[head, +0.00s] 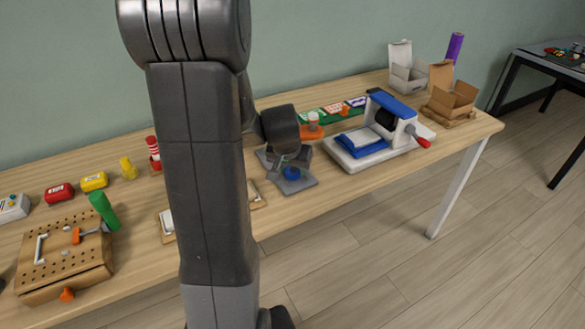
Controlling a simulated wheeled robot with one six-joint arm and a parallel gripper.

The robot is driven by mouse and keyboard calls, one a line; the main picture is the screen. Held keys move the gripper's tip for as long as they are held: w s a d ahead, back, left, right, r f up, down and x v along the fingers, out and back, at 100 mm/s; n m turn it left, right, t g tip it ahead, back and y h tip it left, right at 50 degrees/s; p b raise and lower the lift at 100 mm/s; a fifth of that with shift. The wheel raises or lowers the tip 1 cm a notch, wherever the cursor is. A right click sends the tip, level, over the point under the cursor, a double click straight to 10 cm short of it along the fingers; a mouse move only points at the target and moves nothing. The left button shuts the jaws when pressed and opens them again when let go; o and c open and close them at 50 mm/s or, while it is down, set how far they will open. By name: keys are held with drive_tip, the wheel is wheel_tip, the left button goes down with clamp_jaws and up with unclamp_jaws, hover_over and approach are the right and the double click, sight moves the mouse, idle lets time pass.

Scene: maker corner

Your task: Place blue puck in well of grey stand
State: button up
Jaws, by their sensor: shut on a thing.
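The grey stand (298,185) sits near the front edge of the wooden table, to the right of my upright arm link.
A white and blue press (372,137) with a red handle stands close on the right. An orange holder (312,128) is just behind the stand. Cardboard boxes (452,99) are at the far right. A wooden pegboard box (65,268) and a green cylinder (104,211) are at left.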

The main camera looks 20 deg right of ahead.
drive_tip(key=shift+f, duration=0.15)
drive_tip(key=o, duration=0.9)
drive_tip(key=shift+o, duration=0.4)
drive_tip(key=shift+r, duration=0.35)
drive_tip(key=p+v, duration=0.1)
drive_tip(key=v, duration=1)
drive_tip(key=shift+a+r+p, duration=0.2)
drive_tip(key=shift+r+p, duration=0.1)
drive_tip(key=shift+p, duration=0.1)
drive_tip(key=shift+s, duration=0.1)
